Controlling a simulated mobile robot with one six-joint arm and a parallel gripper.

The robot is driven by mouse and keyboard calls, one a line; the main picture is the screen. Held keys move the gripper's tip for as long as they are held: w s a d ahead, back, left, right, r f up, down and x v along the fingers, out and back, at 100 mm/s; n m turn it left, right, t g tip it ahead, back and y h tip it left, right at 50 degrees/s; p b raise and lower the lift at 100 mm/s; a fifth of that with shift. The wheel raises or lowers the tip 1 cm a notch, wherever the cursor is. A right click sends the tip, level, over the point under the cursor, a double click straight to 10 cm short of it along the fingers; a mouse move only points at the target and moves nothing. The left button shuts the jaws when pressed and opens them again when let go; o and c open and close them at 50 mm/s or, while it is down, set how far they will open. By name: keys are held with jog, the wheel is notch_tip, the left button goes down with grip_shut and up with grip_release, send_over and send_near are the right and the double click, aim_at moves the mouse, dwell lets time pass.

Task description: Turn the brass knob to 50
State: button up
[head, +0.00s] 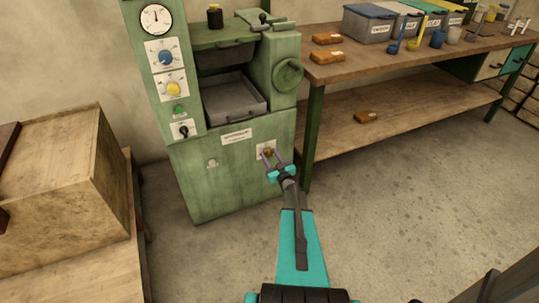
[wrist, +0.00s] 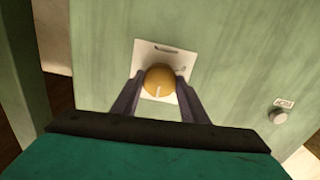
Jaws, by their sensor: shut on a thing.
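The brass knob (wrist: 159,80) is round with a pale pointer line on its face, in the middle of the wrist view. It sits on a small white plate (wrist: 147,52) on the green machine. In the head view the knob (head: 268,152) is low on the machine's front right. My gripper (wrist: 160,92) has one finger on each side of the knob and is shut on it. In the head view my gripper (head: 273,160) reaches the plate from below. The scale marks on the plate are too small to read and are partly hidden.
The green machine (head: 208,185) also carries a blue knob (head: 166,58), a yellow knob (head: 173,89) and a gauge (head: 156,19). A grey knob (wrist: 278,117) shows in the wrist view. A workbench (head: 400,62) stands close on the right and a wooden box (head: 60,190) at the left.

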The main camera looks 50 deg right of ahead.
dwell(0.3)
jog(key=o, duration=1.1)
jog(key=shift+v, duration=6.85)
